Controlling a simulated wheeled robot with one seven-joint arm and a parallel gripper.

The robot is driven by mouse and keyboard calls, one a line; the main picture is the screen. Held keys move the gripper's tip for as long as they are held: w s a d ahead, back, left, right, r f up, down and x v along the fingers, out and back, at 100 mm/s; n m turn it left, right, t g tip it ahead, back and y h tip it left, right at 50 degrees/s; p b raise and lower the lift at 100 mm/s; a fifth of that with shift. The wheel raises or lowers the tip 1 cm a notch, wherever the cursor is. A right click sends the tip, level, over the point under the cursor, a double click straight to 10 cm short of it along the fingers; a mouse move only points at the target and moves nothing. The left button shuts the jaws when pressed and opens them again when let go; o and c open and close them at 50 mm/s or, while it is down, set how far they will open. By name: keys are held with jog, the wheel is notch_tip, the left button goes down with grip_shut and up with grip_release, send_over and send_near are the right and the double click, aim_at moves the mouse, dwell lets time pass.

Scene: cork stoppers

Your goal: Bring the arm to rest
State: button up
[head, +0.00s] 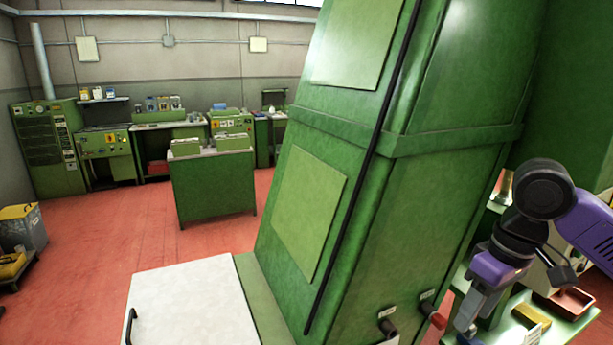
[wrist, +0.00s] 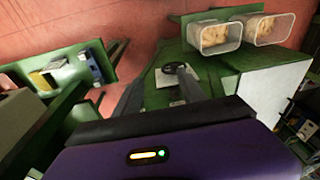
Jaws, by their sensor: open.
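My arm shows at the right edge of the head view, with purple and black links, bent downward. My gripper (wrist: 158,84) is open in the wrist view, its two grey fingers apart, with nothing visible held between them. In the head view only part of the gripper (head: 468,318) shows, low at the right beside the tall green machine (head: 400,200). Two clear tubs (wrist: 215,40) with tan contents, perhaps cork stoppers, stand on a green surface beyond the fingers in the wrist view. A dark round part on a white plate (wrist: 196,94) lies past the fingertips.
A green shelf (head: 570,330) holding a yellow item (head: 532,315) and a red-brown tray (head: 566,303) is close to my gripper. A white-topped unit (head: 190,305) stands in front. Red floor (head: 110,260) is open at left.

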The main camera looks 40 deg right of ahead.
jog(key=w+a+r+m+t+y, duration=0.1)
jog(key=w+a+r+t+y, duration=0.15)
jog(key=w+a+t, duration=0.75)
jog(key=w+a+r+m+t+y, duration=0.1)
jog(key=w+a+r+t+y, duration=0.2)
jog(key=w+a, duration=1.3)
jog(key=s+a+f+m+t+h, duration=0.1)
jog(key=s+a+f+m+h, duration=0.15)
jog(key=s+f, duration=0.7)
jog(key=s+a+f+m+h, duration=0.2)
jog(key=s+a+f+h, duration=0.2)
jog(key=s+f, duration=0.5)
jog(key=s+d+n, duration=0.2)
jog(key=s+n, duration=0.7)
jog(key=s, duration=1.2)
notch_tip(320, 180, down, 9)
jog(key=b, duration=1)
jog(key=shift+w+g+y, duration=0.3)
jog(key=shift+w+g, duration=0.05)
jog(key=shift+g, duration=0.05)
